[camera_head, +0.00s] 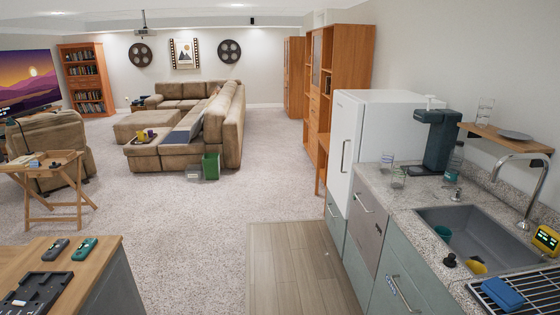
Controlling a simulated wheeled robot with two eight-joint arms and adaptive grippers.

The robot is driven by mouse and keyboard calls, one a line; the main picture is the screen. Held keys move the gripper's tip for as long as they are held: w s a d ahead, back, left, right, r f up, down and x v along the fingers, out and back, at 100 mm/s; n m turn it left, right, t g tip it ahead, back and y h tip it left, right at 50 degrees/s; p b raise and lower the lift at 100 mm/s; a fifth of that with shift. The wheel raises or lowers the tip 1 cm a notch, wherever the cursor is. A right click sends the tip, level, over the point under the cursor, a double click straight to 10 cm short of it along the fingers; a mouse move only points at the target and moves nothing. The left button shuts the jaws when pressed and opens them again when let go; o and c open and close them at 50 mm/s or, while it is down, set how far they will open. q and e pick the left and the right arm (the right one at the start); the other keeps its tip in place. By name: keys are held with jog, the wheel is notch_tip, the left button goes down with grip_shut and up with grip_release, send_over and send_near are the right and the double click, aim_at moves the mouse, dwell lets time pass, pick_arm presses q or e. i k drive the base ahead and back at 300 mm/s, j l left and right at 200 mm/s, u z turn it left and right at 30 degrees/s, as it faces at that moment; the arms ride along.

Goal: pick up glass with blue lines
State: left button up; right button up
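Two small clear glasses stand on the counter beside the coffee machine: a farther glass (387,161) and a nearer glass (398,178) with a greenish tint. Another clear glass or stack of glasses (485,111) stands on the wooden wall shelf above the sink. They are too small to tell which one has blue lines. Neither of my grippers shows in the head view.
A dark coffee machine (435,140), a sink (480,236) with cups in it and a curved tap (535,185) crowd the speckled counter (430,197). A white fridge (378,125) stands behind. A wooden-topped unit (95,262) is at front left. The floor between (205,215) is clear.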

aim_at(387, 158)
jog(key=i, duration=1.05)
jog(key=i+j, duration=0.1)
jog(key=i, duration=1)
jog(key=i+z, duration=0.45)
jog(key=i+j+z, duration=0.15)
jog(key=i+z, duration=0.15)
jog(key=z, duration=0.15)
jog(key=i+j+z, duration=0.25)
jog(key=z, duration=0.2)
jog(key=i+j+z, duration=0.65)
jog(key=z, duration=0.2)
jog(key=i+j+z, duration=0.65)
jog(key=z, duration=0.15)
